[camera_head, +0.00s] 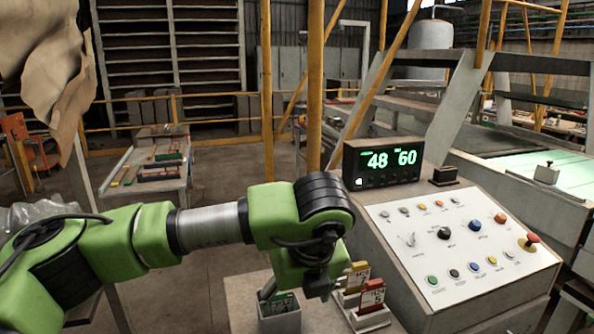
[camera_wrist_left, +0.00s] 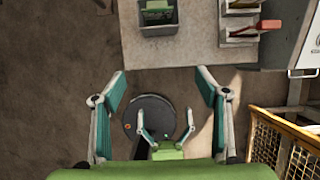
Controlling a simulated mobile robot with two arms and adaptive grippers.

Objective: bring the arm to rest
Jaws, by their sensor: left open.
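My left arm (camera_head: 210,228) is green and grey and reaches in from the left of the head view, bent down at the wrist. Its gripper (camera_head: 308,286) hangs over the near end of a grey worktop, its fingers largely hidden by the wrist. In the left wrist view the left gripper (camera_wrist_left: 159,74) shows its two teal-padded fingers spread wide, with nothing between them. A second, smaller-looking green gripper (camera_wrist_left: 165,132), seemingly my right one, shows farther down there, its fingers apart and empty.
A grey bin (camera_head: 280,322) with green cards stands close to the left gripper, beside a rack of red and yellow cards (camera_head: 371,297). A sloped control panel (camera_head: 462,250) and a display (camera_head: 383,162) stand to the right. A yellow mesh guard (camera_wrist_left: 285,140) is at lower right.

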